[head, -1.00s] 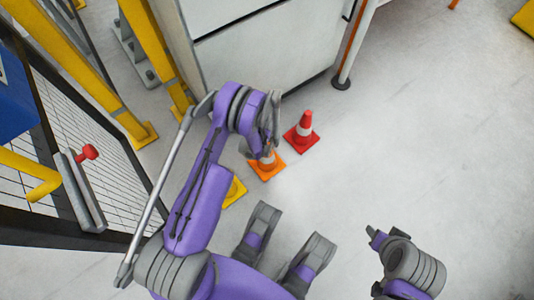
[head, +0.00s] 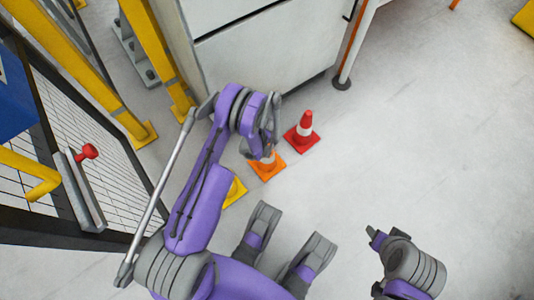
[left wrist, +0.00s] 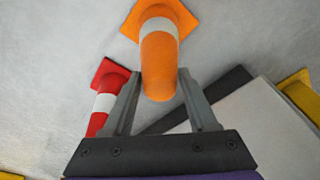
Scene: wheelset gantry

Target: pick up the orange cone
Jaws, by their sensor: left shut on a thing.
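The orange cone (head: 267,168) with a white band is on the floor beside the red cone in the head view; my left gripper (head: 268,150) hides its top. In the left wrist view the orange cone (left wrist: 160,70) has its tip end between the two fingers. My left gripper (left wrist: 160,88) is shut on it. I cannot tell whether its base has left the floor. My right gripper (head: 378,236) is at the lower right, away from the cones. I cannot tell whether it is open or shut.
A red cone (head: 302,134) stands close to the right of the orange one. A yellow cone (head: 234,191) is partly hidden by my left arm. A pale cabinet (head: 265,50) stands behind, with yellow posts (head: 158,50) and a mesh fence (head: 95,165) at left. The floor at right is clear.

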